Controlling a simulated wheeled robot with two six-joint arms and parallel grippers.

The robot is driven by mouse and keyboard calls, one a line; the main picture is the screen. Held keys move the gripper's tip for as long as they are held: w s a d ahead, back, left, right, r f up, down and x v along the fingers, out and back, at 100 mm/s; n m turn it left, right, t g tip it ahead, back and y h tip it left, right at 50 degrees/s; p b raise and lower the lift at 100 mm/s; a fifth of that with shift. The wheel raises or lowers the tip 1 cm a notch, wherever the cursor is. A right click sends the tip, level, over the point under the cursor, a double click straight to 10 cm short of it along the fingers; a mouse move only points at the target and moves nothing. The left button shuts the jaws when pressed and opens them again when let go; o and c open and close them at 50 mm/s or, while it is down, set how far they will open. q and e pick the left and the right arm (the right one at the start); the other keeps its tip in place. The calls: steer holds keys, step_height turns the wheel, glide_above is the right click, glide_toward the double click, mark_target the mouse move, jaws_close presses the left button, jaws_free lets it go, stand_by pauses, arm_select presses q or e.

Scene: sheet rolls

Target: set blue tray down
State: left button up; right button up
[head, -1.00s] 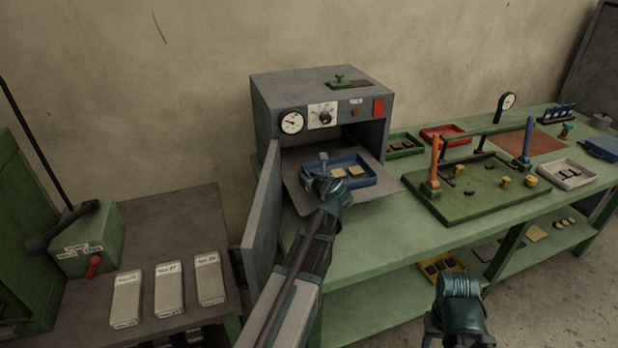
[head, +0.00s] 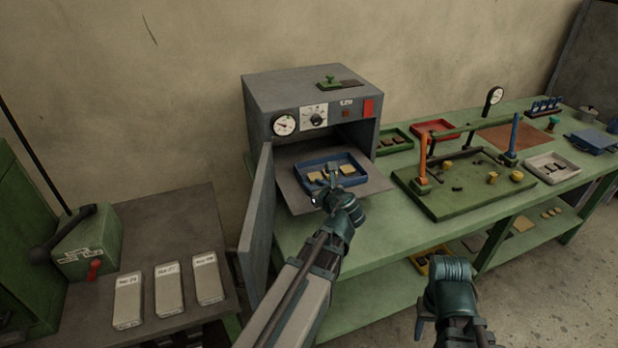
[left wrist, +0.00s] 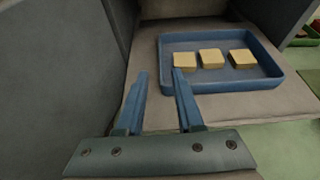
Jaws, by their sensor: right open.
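The blue tray (head: 299,170) lies flat on the grey plate (head: 378,184) at the mouth of the grey oven, with three pale yellow blocks in it. It also shows in the left wrist view (left wrist: 235,87), just right of and beyond my fingers. My left gripper (head: 325,186) is at the tray's near side. My right gripper (head: 450,300) is open, low in front of the bench.
The oven (head: 290,92) has its door (head: 257,225) swung open on the left, beside my left arm. A green fixture board (head: 450,200) stands right of the oven, with green (head: 394,150) and red (head: 434,138) trays behind. The bench front is clear.

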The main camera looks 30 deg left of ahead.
arm_select(q)
steer(key=shift+s+d+r, duration=0.15)
steer(key=shift+s+d, duration=0.1)
steer(key=shift+d, duration=0.1)
steer(key=s+d+f+n+g+h, duration=0.1)
steer(key=s+d+f+n, duration=0.1)
steer(key=d+f+n, duration=0.1)
steer(key=s+d+f+n+g+h, duration=0.1)
steer(key=s+d+f+n+h, duration=0.1)
steer(key=d+n, duration=0.3)
steer(key=s+d+f+n+g+h, duration=0.1)
steer(key=s+d+f+n+g, duration=0.1)
steer(key=s+d+f+n, duration=0.1)
steer(key=shift+d+f+n, duration=0.4)
steer(key=shift+d+f, duration=0.05)
steer(key=shift+d, duration=0.4)
steer(key=s+d+f+n+g+h, duration=0.2)
steer(key=s+d+n, duration=0.3)
steer(key=s+d, duration=0.1)
steer(key=s+d+f+n+g+h, duration=0.2)
steer(key=s+d+n, duration=0.3)
steer(key=d, duration=0.4)
steer(key=shift+s+d+f+g+h, duration=0.15)
steer(key=shift+s+f+g+h, duration=0.25)
steer(key=shift+s, duration=0.45)
steer(key=shift+r, duration=0.1)
